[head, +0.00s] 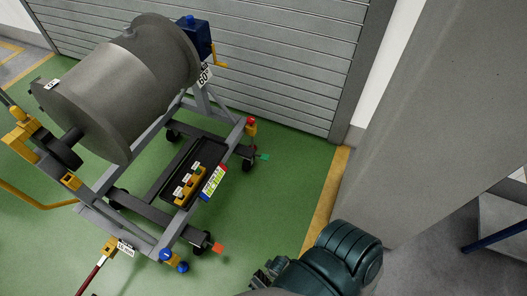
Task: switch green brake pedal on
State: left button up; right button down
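The green brake pedal (264,156) is a small flat tab on the caster at the far right corner of the grey wheeled stand (165,240). It sticks out to the right, just above the green floor. Its exact tilt is too small to tell. My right gripper (263,276) is low in the picture, at the end of a dark teal arm, well below the pedal and apart from it. Its fingers are small and dark, so their opening is unclear. My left gripper is not in view.
An orange-red pedal (218,247) sits on the near right caster. The stand carries a large grey drum (130,85) and a black tray (192,172) with yellow blocks. A grey pillar (430,110) stands right. Green floor right of the stand is clear.

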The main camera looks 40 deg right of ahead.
aim_at(265, 157)
jog(key=z, duration=1.45)
jog(key=i+l+u, duration=0.45)
jog(key=i, duration=0.4)
jog(key=i+l+u, duration=0.5)
jog(key=i+l, duration=0.3)
jog(key=l, duration=0.1)
